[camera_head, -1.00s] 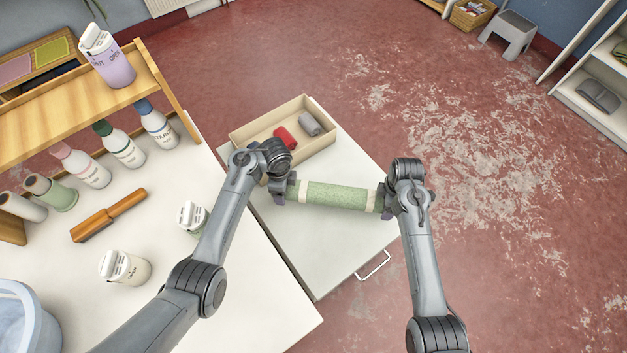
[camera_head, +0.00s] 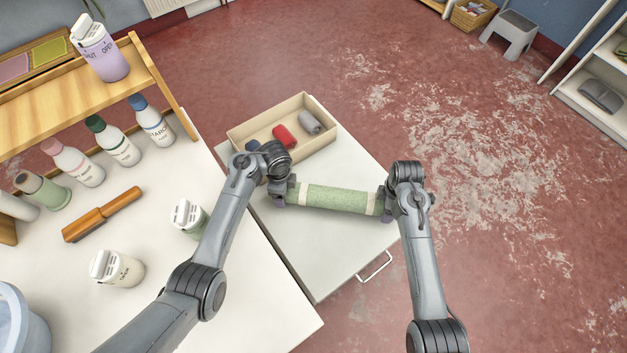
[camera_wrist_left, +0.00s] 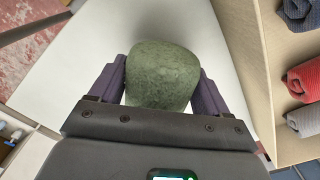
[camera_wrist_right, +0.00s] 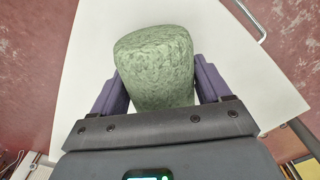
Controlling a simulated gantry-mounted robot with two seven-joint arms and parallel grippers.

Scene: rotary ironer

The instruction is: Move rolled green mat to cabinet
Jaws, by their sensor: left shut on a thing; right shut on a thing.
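The rolled green mat (camera_head: 335,199) has a pale band near each end and spans between my two grippers, over the white cabinet top (camera_head: 325,250). My left gripper (camera_head: 281,194) is shut on its left end. My right gripper (camera_head: 388,204) is shut on its right end. In the left wrist view the mat's rounded end (camera_wrist_left: 163,75) sits between the purple fingers. In the right wrist view its other end (camera_wrist_right: 155,68) sits between the fingers too. I cannot tell whether the mat touches the top.
An open wooden box (camera_head: 270,115) with blue, red (camera_head: 285,136) and grey (camera_head: 311,122) rolls stands at the back of the cabinet. A handle (camera_head: 375,268) sticks out at its front right. A white table (camera_head: 150,245) with bottles and a wooden roller (camera_head: 103,214) is at left.

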